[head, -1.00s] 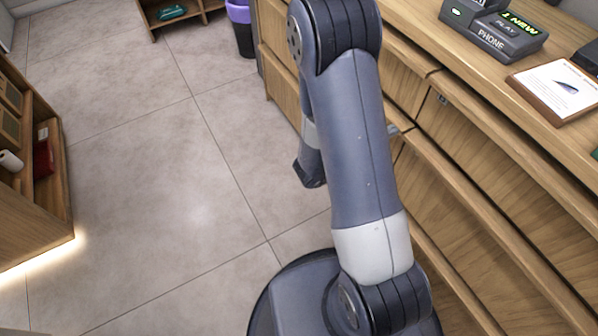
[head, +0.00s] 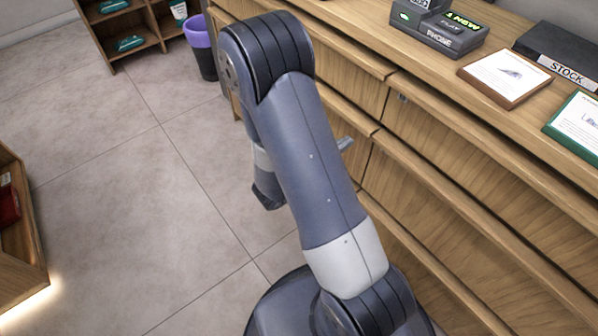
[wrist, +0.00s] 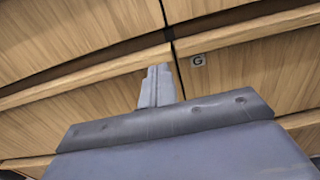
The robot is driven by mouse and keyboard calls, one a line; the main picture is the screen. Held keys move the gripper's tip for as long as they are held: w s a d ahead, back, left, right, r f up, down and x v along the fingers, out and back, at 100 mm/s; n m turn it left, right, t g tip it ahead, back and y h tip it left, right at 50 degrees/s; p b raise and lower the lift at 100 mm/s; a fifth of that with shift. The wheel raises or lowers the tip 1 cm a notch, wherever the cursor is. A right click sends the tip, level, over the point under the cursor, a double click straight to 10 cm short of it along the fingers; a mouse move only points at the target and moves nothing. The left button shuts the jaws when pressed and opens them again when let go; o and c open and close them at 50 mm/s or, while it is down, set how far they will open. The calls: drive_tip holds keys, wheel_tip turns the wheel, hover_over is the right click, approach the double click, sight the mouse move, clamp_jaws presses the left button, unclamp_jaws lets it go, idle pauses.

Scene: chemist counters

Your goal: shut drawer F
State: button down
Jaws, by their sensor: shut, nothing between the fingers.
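The wooden counter front (head: 440,150) has rows of drawers with long lip handles. No label F can be read in either view, so I cannot tell which drawer is F. In the wrist view, a small G label (wrist: 198,60) marks the drawer front right of a dark vertical gap. My gripper (wrist: 158,72) is shut and empty, its tips close to a wooden lip beside that gap; whether they touch it I cannot tell. In the head view, my gripper (head: 346,143) shows just past my arm, beside the drawer fronts. My arm hides part of the fronts.
On the countertop are a phone machine (head: 437,28), a framed card (head: 505,76), a STOCK box (head: 560,58) and a green-framed card (head: 577,122). A purple-rimmed bin (head: 200,48) and a shelf (head: 127,45) stand at the back. Open tiled floor (head: 130,200) lies left.

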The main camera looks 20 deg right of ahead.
sight(364, 131)
drive_tip(key=p+v, duration=0.1)
drive_tip(key=v, duration=0.8)
drive_tip(key=shift+a, duration=0.15)
drive_tip(key=b+x, duration=0.1)
drive_tip(key=x, duration=1.3)
idle(0.4)
